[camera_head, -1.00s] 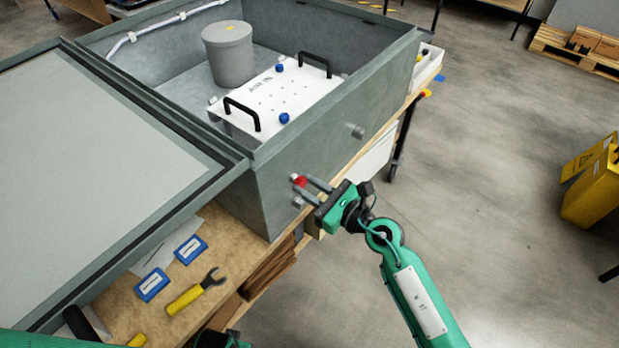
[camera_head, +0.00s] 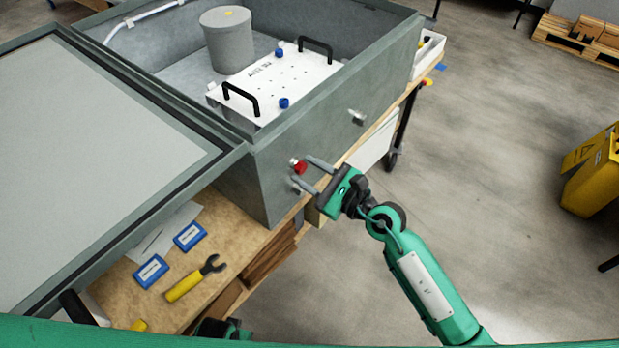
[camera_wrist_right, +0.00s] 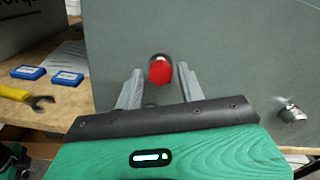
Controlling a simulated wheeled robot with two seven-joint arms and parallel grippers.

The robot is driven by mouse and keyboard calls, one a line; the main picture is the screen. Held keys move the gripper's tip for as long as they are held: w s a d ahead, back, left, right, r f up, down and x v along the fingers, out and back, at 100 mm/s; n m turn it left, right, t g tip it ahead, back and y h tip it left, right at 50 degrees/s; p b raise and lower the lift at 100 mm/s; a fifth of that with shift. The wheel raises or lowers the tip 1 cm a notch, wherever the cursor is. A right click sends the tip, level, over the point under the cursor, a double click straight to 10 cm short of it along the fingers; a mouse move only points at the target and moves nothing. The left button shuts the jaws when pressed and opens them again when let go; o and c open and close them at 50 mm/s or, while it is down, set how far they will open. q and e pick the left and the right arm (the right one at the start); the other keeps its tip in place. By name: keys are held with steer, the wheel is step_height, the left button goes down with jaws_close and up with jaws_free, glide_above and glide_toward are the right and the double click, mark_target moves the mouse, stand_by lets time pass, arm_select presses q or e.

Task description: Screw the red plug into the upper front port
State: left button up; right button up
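The red plug (camera_head: 299,167) is at the upper port on the front wall of the grey housing (camera_head: 262,190). In the right wrist view the red plug (camera_wrist_right: 161,71) shows between the fingers with a metal rim above it; how deep it sits cannot be told. My right gripper (camera_head: 307,172) is open, its fingers spread either side of the plug with gaps showing in the wrist view (camera_wrist_right: 160,86). A lower metal fitting is mostly hidden behind the lower finger. Part of my left arm, green and black, shows at the bottom edge; its finger state is unclear.
Another metal fitting (camera_head: 357,117) sticks out of the wall to the right. A yellow-handled wrench (camera_head: 196,279) and two blue boxes (camera_head: 151,271) (camera_head: 190,236) lie on the wooden bench (camera_head: 235,240). The open lid (camera_head: 90,170) lies left.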

steer(key=n+b, duration=0.1)
steer(key=n, duration=0.2)
steer(key=n+b, duration=0.2)
steer(key=n, duration=0.1)
steer(key=n+b, duration=0.1)
steer(key=n, duration=0.2)
steer(key=shift+f+n+b, duration=0.35)
steer(key=shift+n, duration=0.05)
steer(key=n+b, duration=0.7)
steer(key=n, duration=0.1)
steer(key=shift+w, duration=0.1)
steer(key=shift+r+n+b, duration=0.3)
steer(key=shift+n+b, duration=0.25)
steer(key=shift+n, duration=0.35)
steer(key=shift+r, duration=0.1)
